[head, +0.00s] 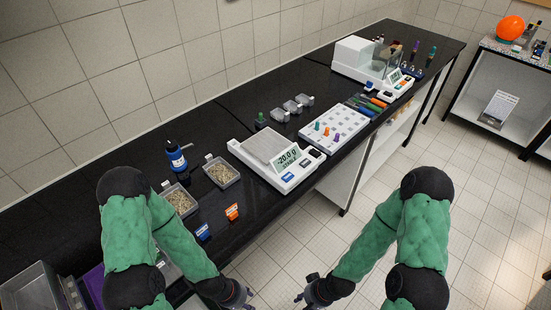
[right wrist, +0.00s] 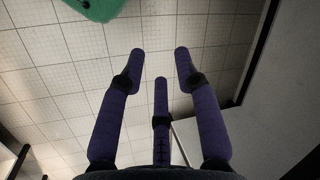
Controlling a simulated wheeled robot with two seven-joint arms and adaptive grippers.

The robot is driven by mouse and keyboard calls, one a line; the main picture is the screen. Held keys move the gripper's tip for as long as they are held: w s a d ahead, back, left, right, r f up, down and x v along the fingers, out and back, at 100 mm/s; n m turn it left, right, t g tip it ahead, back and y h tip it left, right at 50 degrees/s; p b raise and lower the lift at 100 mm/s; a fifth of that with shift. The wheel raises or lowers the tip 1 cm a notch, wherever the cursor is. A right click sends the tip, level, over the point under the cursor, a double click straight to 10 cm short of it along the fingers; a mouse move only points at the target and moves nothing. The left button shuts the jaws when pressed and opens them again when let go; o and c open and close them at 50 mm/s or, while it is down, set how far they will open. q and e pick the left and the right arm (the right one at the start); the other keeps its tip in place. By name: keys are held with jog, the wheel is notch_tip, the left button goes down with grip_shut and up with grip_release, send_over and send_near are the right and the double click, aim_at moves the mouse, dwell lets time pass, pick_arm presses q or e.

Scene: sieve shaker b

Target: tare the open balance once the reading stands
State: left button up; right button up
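The open balance (head: 298,180) stands on the black bench, a white body with a bare grey pan (head: 262,146). Its lit display (head: 287,158) reads -20.0 g with a line like "STABLE" under it. A blue key (head: 288,176) and a white button are on its front. My right gripper (head: 304,296) is in front of the bench over the floor, well away from the balance. In the right wrist view its purple fingers (right wrist: 160,62) are spread with nothing between them. My left gripper (head: 244,299) is low at the bottom edge, its fingers too cut off to judge.
Two grey trays of grains (head: 222,172) and a blue bottle (head: 177,157) stand left of the balance. Blue and orange tags (head: 232,211) lie in front of them. A white rack (head: 336,128) is close on its right. An enclosed balance (head: 372,67) stands farther back.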

grip_shut()
dwell(1.3)
